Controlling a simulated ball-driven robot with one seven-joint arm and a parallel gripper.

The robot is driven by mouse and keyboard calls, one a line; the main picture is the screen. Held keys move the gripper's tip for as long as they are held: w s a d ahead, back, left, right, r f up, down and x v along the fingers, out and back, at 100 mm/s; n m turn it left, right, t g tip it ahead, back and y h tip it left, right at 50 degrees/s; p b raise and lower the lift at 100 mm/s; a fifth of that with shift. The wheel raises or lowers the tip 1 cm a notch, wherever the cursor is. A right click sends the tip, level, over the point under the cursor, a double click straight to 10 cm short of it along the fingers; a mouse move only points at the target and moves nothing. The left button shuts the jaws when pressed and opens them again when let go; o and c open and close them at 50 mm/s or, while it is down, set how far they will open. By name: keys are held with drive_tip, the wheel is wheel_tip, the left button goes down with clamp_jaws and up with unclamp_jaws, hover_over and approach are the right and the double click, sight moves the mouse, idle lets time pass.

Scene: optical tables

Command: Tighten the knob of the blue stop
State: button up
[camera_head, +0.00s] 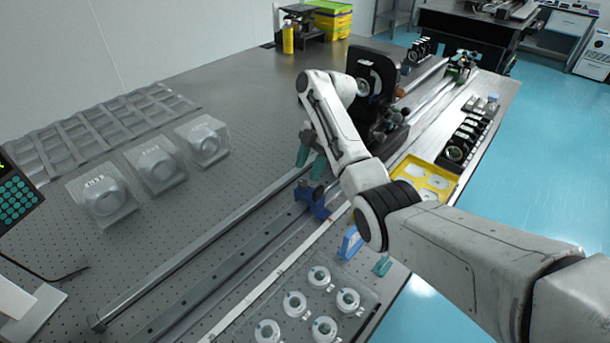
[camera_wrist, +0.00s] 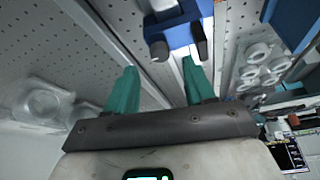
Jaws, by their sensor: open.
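The blue stop (camera_head: 313,201) sits on the rail in the middle of the optical table. In the wrist view the blue stop (camera_wrist: 180,33) is at the top, with a dark rounded end (camera_wrist: 158,50) and a dark knob-like part (camera_wrist: 200,42) facing me. I cannot tell for sure which is its knob. My gripper (camera_head: 311,160) is just behind the stop in the head view, with green fingers pointing down. In the wrist view my gripper (camera_wrist: 159,84) is open and empty. Its fingertips are apart from the stop, below it in the picture.
A black optical mount (camera_head: 372,75) stands on the rail behind my arm. A yellow tray (camera_head: 448,190) and a tray of round parts (camera_head: 345,322) lie to the right and front. Clear boxed parts (camera_head: 156,168) stand left. The rail's front stretch (camera_head: 190,262) is clear.

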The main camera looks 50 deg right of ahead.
drive_tip(key=p+v, duration=0.3)
drive_tip(key=v, duration=0.3)
drive_tip(key=shift+r, duration=0.3)
idle(0.4)
